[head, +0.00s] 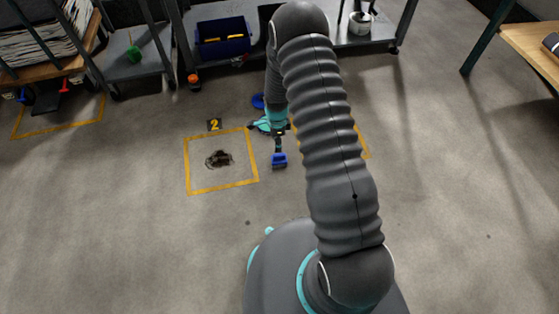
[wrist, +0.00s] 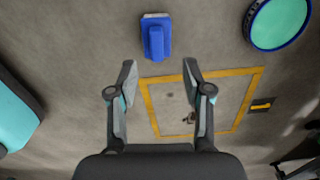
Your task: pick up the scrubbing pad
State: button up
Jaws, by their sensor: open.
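The scrubbing pad (wrist: 155,37) is a blue block with a raised blue grip and a pale edge. It lies on the concrete floor and also shows in the head view (head: 279,161), just in front of my gripper (head: 268,137). In the wrist view my gripper (wrist: 159,78) is open, with nothing between its fingers. The pad lies past the fingertips, at the top of that picture, and is not between them. In the head view my arm hides part of the gripper.
A teal disc with a blue rim (wrist: 280,22) lies nearby. A yellow floor square (wrist: 146,105) is under the gripper's view. A shelf cart with a blue bin (head: 223,45) stands behind.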

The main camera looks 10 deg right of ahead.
aim_at(279, 155)
notch_tip(279, 155, down, 3)
jog(key=shift+f, duration=0.2)
jog(key=shift+s+d+f+b, duration=0.15)
jog(key=shift+f, duration=1.25)
jog(key=shift+s+d+f+b, duration=0.15)
jog(key=shift+f, duration=1.2)
grip_shut()
